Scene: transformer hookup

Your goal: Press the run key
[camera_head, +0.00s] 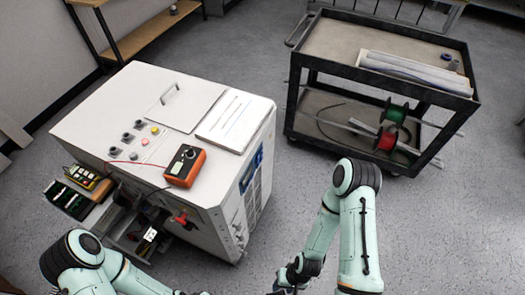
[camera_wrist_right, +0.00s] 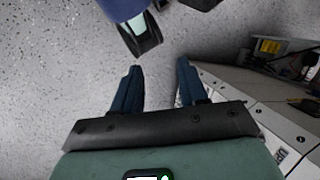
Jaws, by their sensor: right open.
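The white cabinet (camera_head: 105,100) stands at the left in the head view. Its top carries several dark knobs, a yellow button (camera_head: 155,131) and a red button (camera_head: 145,142). An orange handheld meter (camera_head: 184,166) with a dark face lies near its front edge. I cannot make out which control is the run key. My right gripper (camera_head: 290,279) is at the bottom edge, right of the cabinet and away from its controls. In the right wrist view its two dark fingers (camera_wrist_right: 159,70) are apart with nothing between them. My left arm enters at bottom left; its gripper is out of frame.
A black cart (camera_head: 376,38) stands at the back right, with rolled sheets (camera_head: 415,73) on top and green and red spools (camera_head: 391,123) below. Grey floor is clear between cabinet and cart.

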